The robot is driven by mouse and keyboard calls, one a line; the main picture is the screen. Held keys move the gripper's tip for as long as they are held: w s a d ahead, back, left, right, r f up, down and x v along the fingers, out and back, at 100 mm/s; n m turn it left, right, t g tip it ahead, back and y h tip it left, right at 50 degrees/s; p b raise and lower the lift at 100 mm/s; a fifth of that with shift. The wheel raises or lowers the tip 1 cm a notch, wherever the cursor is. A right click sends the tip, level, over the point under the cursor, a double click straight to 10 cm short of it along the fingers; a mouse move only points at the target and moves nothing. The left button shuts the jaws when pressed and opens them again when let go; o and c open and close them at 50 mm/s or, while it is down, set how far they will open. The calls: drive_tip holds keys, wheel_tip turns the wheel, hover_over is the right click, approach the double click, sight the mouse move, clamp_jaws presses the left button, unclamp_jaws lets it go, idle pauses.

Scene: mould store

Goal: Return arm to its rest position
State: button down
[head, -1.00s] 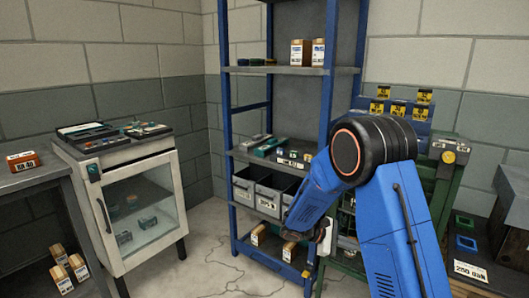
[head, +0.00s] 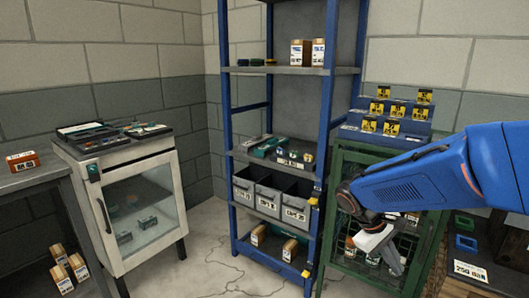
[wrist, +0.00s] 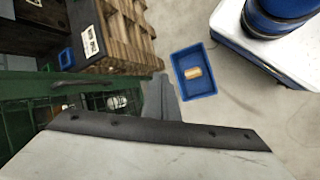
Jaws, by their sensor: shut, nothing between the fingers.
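My blue arm (head: 415,184) reaches in from the right in the head view. My gripper (head: 396,266) hangs at its end, tilted downward, in front of the green mesh-fronted cabinet (head: 345,210). It is shut and holds nothing.
A blue rack (head: 232,120) with grey bins stands mid-view, and a white glass-door cabinet (head: 165,155) at left. The wrist view shows a blue tray (wrist: 205,90) on the floor, a wooden pallet stack (wrist: 120,30) and a white-topped surface (wrist: 225,22).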

drive_tip(key=s+a+r+m+t+y, duration=0.2)
drive_tip(key=s+a+t+y, duration=0.1)
drive_tip(key=s, duration=0.5)
drive_tip(key=s+a+r+m+t+y, duration=0.2)
drive_tip(key=s+a+t+y, duration=0.1)
drive_tip(key=s, duration=0.5)
drive_tip(key=shift+a+r+m, duration=0.2)
drive_tip(key=shift+r+m, duration=0.05)
drive_tip(key=shift+m, duration=0.05)
idle(0.3)
